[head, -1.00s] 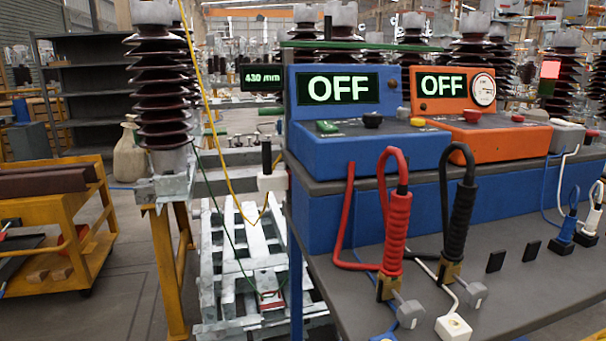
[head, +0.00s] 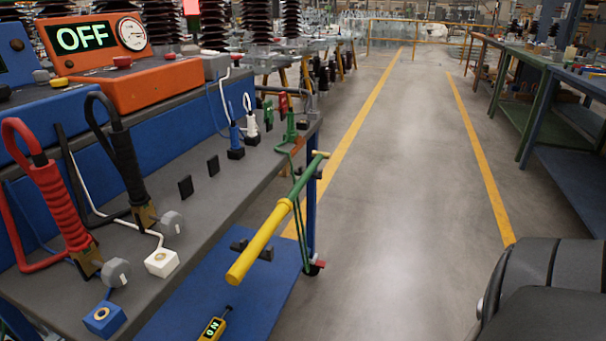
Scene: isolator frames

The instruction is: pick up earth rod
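The earth rod (head: 264,240) shows in the head view, with a thick yellow handle and a thinner green shaft. It is held at a slant near the right end of the grey-topped trolley (head: 236,196), with its yellow end toward me and its green end up and away. A green cord hangs beside it. Dark bracket pieces show close to the rod; I cannot tell exactly how they hold it. Neither of my grippers is in view. A dark rounded part at the lower right looks like my own arm.
Red and black clamp leads (head: 62,207) stand on the trolley's near left. Orange (head: 132,84) and blue boxes sit behind them, the orange one reading OFF. A yellow device (head: 213,329) lies on the blue lower shelf. The floor aisle (head: 400,180) on the right is clear; benches line its far side.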

